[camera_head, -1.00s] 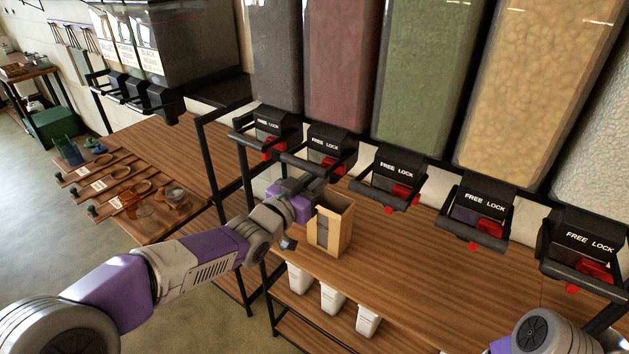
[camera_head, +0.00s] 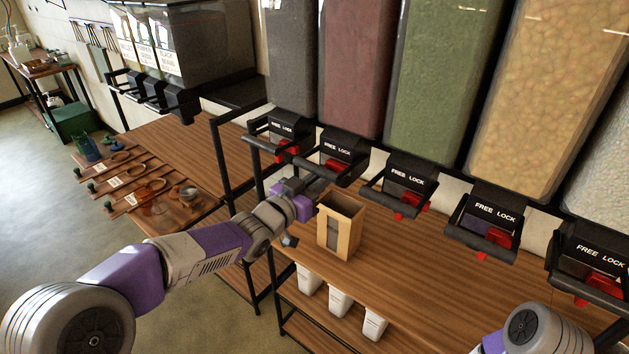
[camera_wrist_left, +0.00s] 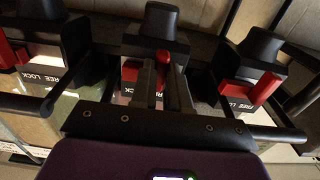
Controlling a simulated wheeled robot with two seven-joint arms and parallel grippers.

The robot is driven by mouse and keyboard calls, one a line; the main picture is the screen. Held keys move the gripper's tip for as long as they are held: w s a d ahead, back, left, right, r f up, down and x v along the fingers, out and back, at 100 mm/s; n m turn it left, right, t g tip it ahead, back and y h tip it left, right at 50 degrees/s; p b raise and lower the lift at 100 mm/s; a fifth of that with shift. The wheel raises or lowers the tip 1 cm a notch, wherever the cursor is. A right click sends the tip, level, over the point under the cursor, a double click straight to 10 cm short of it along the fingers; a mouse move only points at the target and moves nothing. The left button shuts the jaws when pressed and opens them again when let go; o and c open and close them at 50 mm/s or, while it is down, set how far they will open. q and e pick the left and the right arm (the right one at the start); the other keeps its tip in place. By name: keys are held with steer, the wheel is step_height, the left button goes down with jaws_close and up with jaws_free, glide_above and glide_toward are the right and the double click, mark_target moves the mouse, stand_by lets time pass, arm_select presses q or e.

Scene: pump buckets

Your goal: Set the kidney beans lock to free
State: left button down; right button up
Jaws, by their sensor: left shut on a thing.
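The dark red kidney bean bin (camera_head: 357,65) is second from the left in the main row in the head view. Its black dispenser (camera_head: 343,148) below carries a FREE LOCK label and a red lock lever (camera_head: 334,166), partly hidden by my gripper. My left gripper (camera_head: 318,180) reaches up to this dispenser. In the left wrist view its fingers (camera_wrist_left: 162,88) are closed around the red lever (camera_wrist_left: 165,58) of the middle dispenser (camera_wrist_left: 155,42). The fingers hide much of the label, so I cannot tell the lever's setting. The right gripper is out of view.
Neighbouring dispensers with red levers flank it closely, such as the one under the green bin (camera_head: 405,178). An open wooden box (camera_head: 340,228) stands on the wooden counter (camera_head: 430,275) just below my left gripper. White containers (camera_head: 340,300) sit beneath the counter.

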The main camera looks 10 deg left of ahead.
arm_select(q)
steer(key=c, duration=1.1)
jaws_free()
steer(key=shift+w+a, duration=0.1)
steer(key=shift+a, duration=0.2)
steer(key=shift+d, duration=0.1)
steer(key=v, duration=0.7)
steer(key=shift+s+p, duration=0.35)
steer(key=shift+p, duration=0.1)
steer(key=shift+f, duration=0.1)
step_height(320, 180, down, 29)
steer(key=s+d+n+g+y, duration=0.2)
steer(key=n+g+y, duration=0.1)
steer(key=n+g, duration=0.3)
steer(key=s+d+f+g, duration=0.2)
steer(key=s+f+g, duration=0.3)
steer(key=s+f, duration=0.5)
steer(key=s+d+f+n+g, duration=0.1)
steer(key=s+f+g, duration=0.4)
steer(key=s+f, duration=0.5)
steer(key=shift+s+d+f+n, duration=0.35)
steer(key=shift+s+d, duration=0.35)
steer(key=shift+d, duration=0.2)
